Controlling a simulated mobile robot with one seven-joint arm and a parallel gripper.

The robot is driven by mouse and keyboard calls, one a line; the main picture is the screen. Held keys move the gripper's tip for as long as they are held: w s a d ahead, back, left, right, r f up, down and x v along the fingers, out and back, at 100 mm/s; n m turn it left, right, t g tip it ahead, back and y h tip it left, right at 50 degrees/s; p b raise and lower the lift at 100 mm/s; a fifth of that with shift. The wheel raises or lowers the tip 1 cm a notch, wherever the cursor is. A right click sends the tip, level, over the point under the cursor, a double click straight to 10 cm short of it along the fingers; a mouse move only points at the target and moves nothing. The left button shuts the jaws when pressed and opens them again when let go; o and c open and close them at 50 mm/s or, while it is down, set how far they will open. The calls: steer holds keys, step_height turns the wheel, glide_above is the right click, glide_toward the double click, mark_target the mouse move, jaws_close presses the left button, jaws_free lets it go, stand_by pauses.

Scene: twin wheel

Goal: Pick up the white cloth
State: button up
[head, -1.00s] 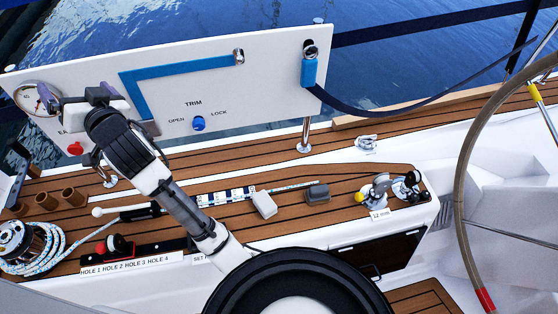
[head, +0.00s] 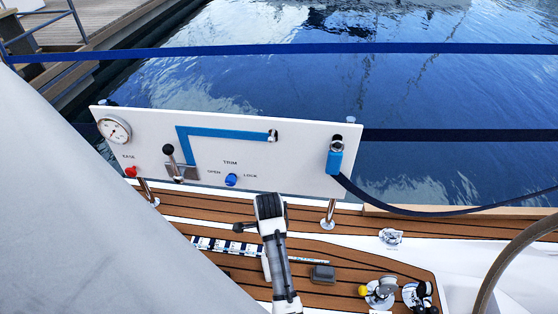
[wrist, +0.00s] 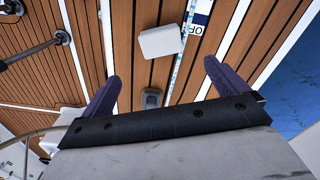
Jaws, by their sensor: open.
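The white cloth (wrist: 160,41) looks like a small folded white pad lying flat on the teak deck. It is in the upper middle of the wrist view, beside a blue-and-white marked strip. My gripper (wrist: 160,72) is open and empty, its two purple fingers spread apart. The cloth lies beyond the fingertips in that view, apart from them. In the head view my arm covers most of the cloth, and only a pale edge (head: 266,264) shows left of the arm.
A grey block (head: 323,273) lies right of my arm; it also shows in the wrist view (wrist: 151,98). A white panel (head: 290,157) with a gauge, lever and knobs stands behind. Winch-like fittings (head: 380,292) are at right. A steering wheel rim (head: 510,262) is at far right.

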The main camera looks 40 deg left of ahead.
step_height(320, 180, down, 8)
steer(key=shift+f, duration=0.1)
steer(key=shift+w+f+p, duration=0.15)
steer(key=shift+f+p, duration=0.15)
steer(key=shift+f, duration=2.35)
steer(key=shift+c, duration=0.5)
steer(key=c, duration=1)
steer(key=shift+c, duration=0.2)
steer(key=shift+r, duration=0.2)
